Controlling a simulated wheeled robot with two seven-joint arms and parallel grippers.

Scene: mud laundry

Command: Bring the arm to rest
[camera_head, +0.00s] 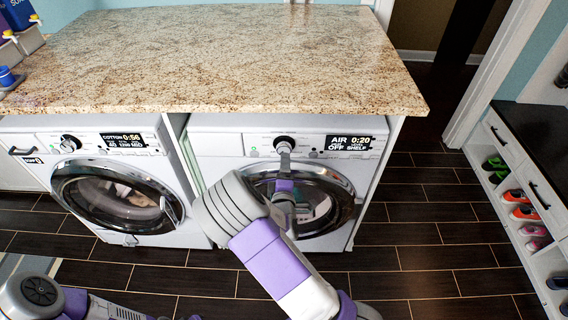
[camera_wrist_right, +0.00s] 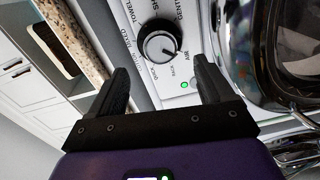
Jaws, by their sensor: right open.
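My right arm reaches up from the bottom of the head view to the front of the right-hand machine (camera_head: 228,141). My right gripper (camera_head: 284,165) is in front of that machine, just below its dial (camera_head: 284,143). In the right wrist view the right gripper (camera_wrist_right: 161,75) is open, with its two black fingers apart and nothing between them. The dial (camera_wrist_right: 160,46) shows just beyond the fingertips; I cannot tell whether they touch it. The machine's display (camera_head: 348,143) reads AIR 0:20, OFF, SHELF. Part of my left arm (camera_head: 35,290) shows at the bottom left; its gripper is out of view.
A granite countertop (camera_head: 220,55) overhangs both machines. The left machine (camera_head: 118,185) has a shut round door, as does the right one (camera_head: 345,205). A shoe shelf (camera_head: 525,215) stands at the right. The dark tiled floor (camera_head: 430,240) between is clear.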

